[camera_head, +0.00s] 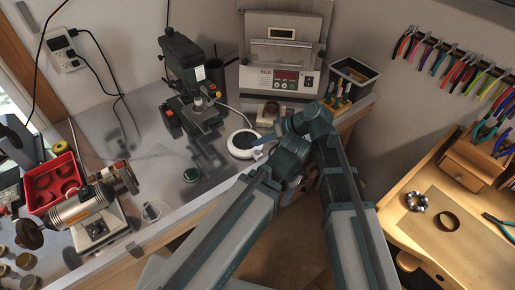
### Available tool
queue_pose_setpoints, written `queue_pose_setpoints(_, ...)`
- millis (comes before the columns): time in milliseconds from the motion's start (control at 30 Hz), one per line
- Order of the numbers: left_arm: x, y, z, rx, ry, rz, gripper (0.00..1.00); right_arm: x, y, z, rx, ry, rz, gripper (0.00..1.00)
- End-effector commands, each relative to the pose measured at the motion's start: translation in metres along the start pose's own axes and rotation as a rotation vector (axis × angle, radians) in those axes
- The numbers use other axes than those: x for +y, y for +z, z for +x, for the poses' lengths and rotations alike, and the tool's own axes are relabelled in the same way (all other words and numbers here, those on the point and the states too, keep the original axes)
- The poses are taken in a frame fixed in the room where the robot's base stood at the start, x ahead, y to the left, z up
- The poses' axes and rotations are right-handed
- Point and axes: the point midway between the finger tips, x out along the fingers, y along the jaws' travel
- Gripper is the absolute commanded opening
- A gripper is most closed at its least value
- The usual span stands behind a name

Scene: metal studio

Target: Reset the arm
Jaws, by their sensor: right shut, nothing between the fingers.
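My right arm (345,205) reaches up from the bottom middle and bends left at its wrist (312,122). My right gripper (263,139) is small in the picture, shut and empty, beside the white round device on the bench. My left arm (240,215) comes up from the lower left of the middle. Its wrist end overlaps the right arm's in the picture. The left fingers cannot be told apart clearly from the parts around them. I cannot tell whether the two arms touch.
A white round device (243,144) lies on the grey workbench (165,165). A drill press (183,72) and a control unit (281,75) stand behind. A motor tool (88,205) and red tray (53,182) are left. A wooden bench (470,262) with pliers is right.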

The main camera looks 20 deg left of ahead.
Motion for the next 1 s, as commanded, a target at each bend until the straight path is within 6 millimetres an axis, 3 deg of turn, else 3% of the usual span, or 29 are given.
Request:
queue_pose_setpoints(33, -0.001, 0.001, -0.011, 0.000, 0.000, 0.000, 0.56, -0.005, -0.005, -0.008, 0.000, 0.000, 0.000, 0.00)
queue_pose_setpoints(367, -0.004, 0.002, -0.040, 0.000, 0.000, 0.000, 0.56, -0.021, -0.021, -0.028, 0.000, 0.000, 0.000, 0.00)
queue_pose_setpoints(900, -0.004, 0.002, -0.040, 0.000, 0.000, 0.000, 0.56, -0.020, -0.020, -0.028, 0.000, 0.001, 0.001, 0.00)
queue_pose_setpoints(1000, -0.004, 0.002, -0.040, 0.000, 0.000, 0.000, 0.56, -0.012, -0.011, -0.034, -0.013, 0.027, 0.021, 0.00)
